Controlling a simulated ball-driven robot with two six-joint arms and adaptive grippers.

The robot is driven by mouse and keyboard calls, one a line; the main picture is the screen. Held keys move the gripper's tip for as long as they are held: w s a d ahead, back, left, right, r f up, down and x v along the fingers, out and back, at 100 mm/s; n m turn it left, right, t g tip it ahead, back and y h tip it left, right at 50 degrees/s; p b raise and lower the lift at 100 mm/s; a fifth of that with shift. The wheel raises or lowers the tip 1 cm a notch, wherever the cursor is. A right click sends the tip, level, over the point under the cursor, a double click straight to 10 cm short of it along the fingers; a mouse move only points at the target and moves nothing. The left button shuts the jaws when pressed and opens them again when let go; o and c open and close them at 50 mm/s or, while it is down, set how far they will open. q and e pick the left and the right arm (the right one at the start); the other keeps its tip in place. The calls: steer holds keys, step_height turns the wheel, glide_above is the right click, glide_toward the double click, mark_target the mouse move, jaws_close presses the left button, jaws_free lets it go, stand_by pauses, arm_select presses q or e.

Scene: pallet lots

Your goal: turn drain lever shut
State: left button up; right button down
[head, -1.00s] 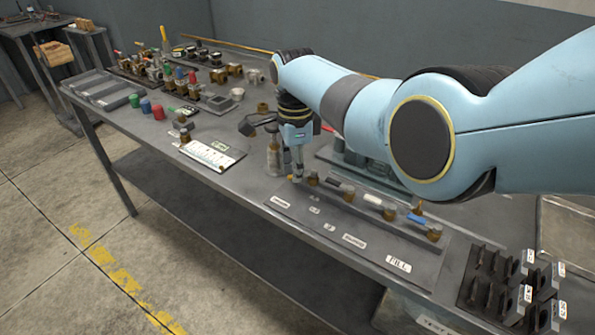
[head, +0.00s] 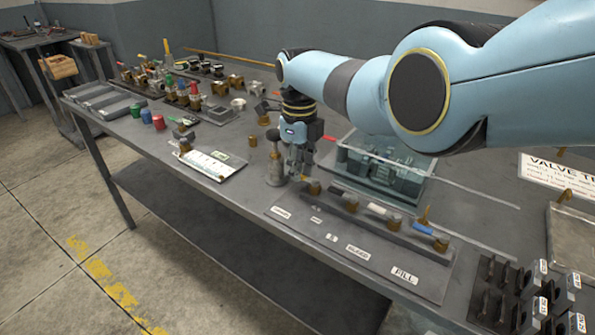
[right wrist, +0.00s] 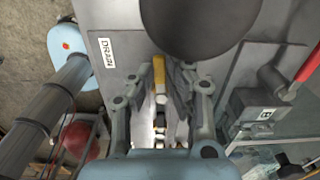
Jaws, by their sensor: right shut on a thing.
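The drain lever is a short yellow handle (right wrist: 158,75) in the right wrist view, beside the white DRAIN label (right wrist: 105,52). My right gripper (right wrist: 168,92) is shut on this lever, with a finger on each side. In the head view the right gripper (head: 298,176) points down at the left end of the valve row, and only a bit of yellow shows at its tips. The DRAIN label (head: 281,212) lies on the panel in front. The lever's pivot is mostly hidden. My left gripper is not in view.
The row continues right with black (head: 338,189), white (head: 377,208) and blue (head: 421,228) levers. A grey bottle-like fitting (head: 274,165) stands close left of the gripper. A clear-covered block (head: 385,165) is behind. Black racks (head: 515,290) stand at the front right.

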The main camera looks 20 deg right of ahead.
steer(key=shift+d+f+m, duration=0.1)
steer(key=shift+d+m, duration=0.05)
steer(key=shift+m, duration=0.25)
steer(key=c, duration=1.3)
jaws_free()
steer(key=shift+c, duration=0.2)
steer(key=shift+w+r, duration=0.1)
steer(key=shift+r, duration=0.65)
step_height(320, 180, up, 11)
steer(key=shift+f, duration=0.2)
steer(key=shift+f, duration=0.1)
